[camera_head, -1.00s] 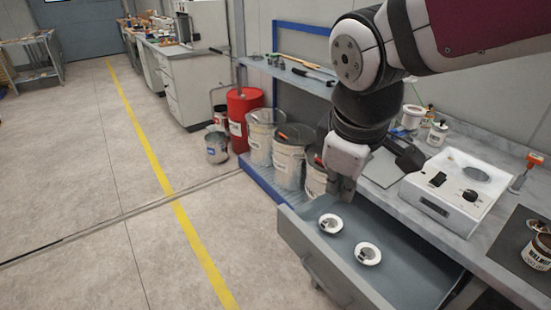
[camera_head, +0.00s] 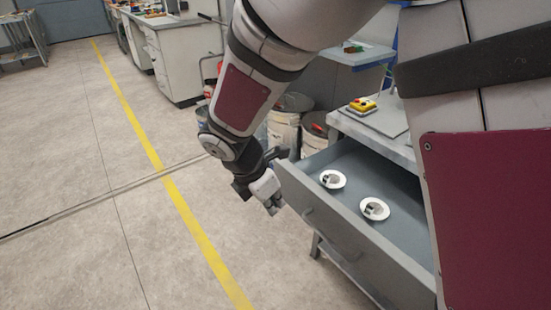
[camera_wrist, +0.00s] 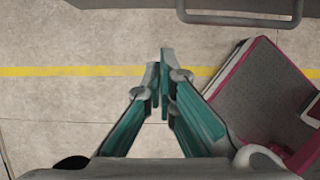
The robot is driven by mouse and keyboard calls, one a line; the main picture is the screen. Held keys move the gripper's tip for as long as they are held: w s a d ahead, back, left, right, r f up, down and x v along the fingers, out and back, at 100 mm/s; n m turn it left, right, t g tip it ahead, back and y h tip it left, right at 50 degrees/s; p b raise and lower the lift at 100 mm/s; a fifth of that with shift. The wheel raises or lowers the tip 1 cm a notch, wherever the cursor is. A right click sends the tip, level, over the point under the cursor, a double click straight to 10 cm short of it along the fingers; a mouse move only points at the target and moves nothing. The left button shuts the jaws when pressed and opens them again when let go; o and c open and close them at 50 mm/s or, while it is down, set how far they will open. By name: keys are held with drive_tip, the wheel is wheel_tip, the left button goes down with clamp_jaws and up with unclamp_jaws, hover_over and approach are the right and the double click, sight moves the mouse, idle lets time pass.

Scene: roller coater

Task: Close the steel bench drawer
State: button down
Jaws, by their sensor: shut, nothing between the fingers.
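The steel bench drawer (camera_head: 334,232) is pulled out from under the bench on the right. Two small white dishes (camera_head: 333,179) (camera_head: 375,209) with small dark pieces lie inside it. My gripper (camera_head: 274,206) is outside the drawer, left of its front panel near the far corner, and points down. Its fingers are shut and empty. In the wrist view the teal-padded fingers (camera_wrist: 165,56) meet over the floor. The drawer's bar handle (camera_wrist: 240,19) shows at the top edge, apart from the fingertips. My arm hides part of the bench.
Pale buckets (camera_head: 283,125) stand behind my forearm, beyond the drawer. A yellow and red control box (camera_head: 362,104) sits on the bench top (camera_head: 375,140). The floor (camera_head: 100,235) left of the drawer is clear, with a yellow line along it.

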drive_tip(key=shift+w+d+f+b, duration=0.25)
drive_tip(key=shift+w+d+f, duration=0.4)
drive_tip(key=shift+d+f, duration=0.4)
drive_tip(key=shift+w+d+f+b, duration=0.25)
drive_tip(key=shift+w+d+f, duration=0.5)
drive_tip(key=shift+f, duration=0.5)
drive_tip(key=shift+w+d+f+b, duration=0.25)
drive_tip(key=shift+w+d+f, duration=0.35)
drive_tip(key=shift+d+f, duration=0.45)
drive_tip(key=shift+f, duration=0.1)
drive_tip(key=p, duration=0.3)
hover_over(359, 182)
drive_tip(key=shift+a, duration=0.1)
drive_tip(key=shift+w, duration=0.1)
